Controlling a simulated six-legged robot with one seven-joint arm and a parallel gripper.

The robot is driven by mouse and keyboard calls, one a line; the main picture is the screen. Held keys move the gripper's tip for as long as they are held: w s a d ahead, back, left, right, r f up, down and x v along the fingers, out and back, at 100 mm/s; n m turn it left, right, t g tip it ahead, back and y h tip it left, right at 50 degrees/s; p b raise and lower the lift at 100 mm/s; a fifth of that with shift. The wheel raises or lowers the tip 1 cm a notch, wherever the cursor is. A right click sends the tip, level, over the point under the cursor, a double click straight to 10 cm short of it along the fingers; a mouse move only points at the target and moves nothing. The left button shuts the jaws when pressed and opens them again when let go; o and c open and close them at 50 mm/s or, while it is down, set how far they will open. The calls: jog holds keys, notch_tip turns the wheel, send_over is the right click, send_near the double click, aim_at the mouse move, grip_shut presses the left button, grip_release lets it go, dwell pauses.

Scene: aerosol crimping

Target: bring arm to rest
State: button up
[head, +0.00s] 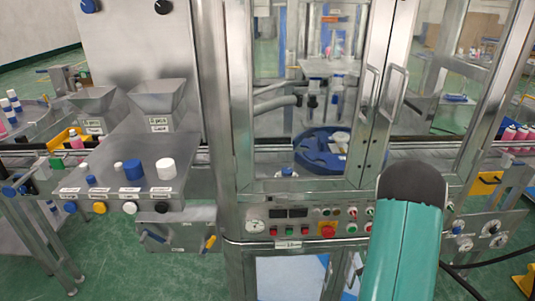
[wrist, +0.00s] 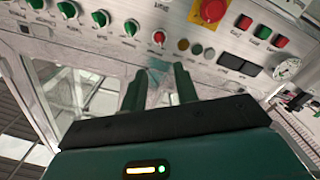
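My gripper (wrist: 161,84) shows in the wrist view as two dark green fingers with a visible gap between them. It is open, and nothing shows between the fingers. The fingers point towards the machine's control panel (wrist: 135,40), and the panel appears tilted and turned over in this view. In the head view my teal arm rises at the lower right, in front of the same panel (head: 290,228). The gripper itself is hidden there. I cannot tell how far the fingertips are from the panel.
The panel carries a red emergency button (head: 327,231), a gauge (head: 255,226) and several knobs. Glass doors with handles (head: 390,95) stand above it, with a blue turntable (head: 315,150) behind. A metal shelf (head: 110,165) with caps is at left. Cables (head: 465,262) hang at lower right.

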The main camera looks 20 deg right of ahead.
jog(key=w+a+r+m+g, duration=0.1)
jog(key=w+a+r+g, duration=0.2)
jog(key=w+r, duration=0.4)
jog(key=a+r+m+g+y, duration=0.1)
jog(key=a+r+m+g, duration=0.15)
jog(key=a+r, duration=0.65)
jog(key=s+a+r+g+y, duration=0.2)
jog(key=s+a+r+g, duration=0.1)
jog(key=s+a, duration=0.6)
jog(key=s+a+r+g+y, duration=0.2)
jog(key=s+a+r+g, duration=0.1)
jog(key=s+a, duration=0.6)
jog(key=shift+s+a+r, duration=0.35)
jog(key=shift+a+r, duration=0.3)
jog(key=shift+a, duration=0.5)
jog(key=shift+n, duration=0.25)
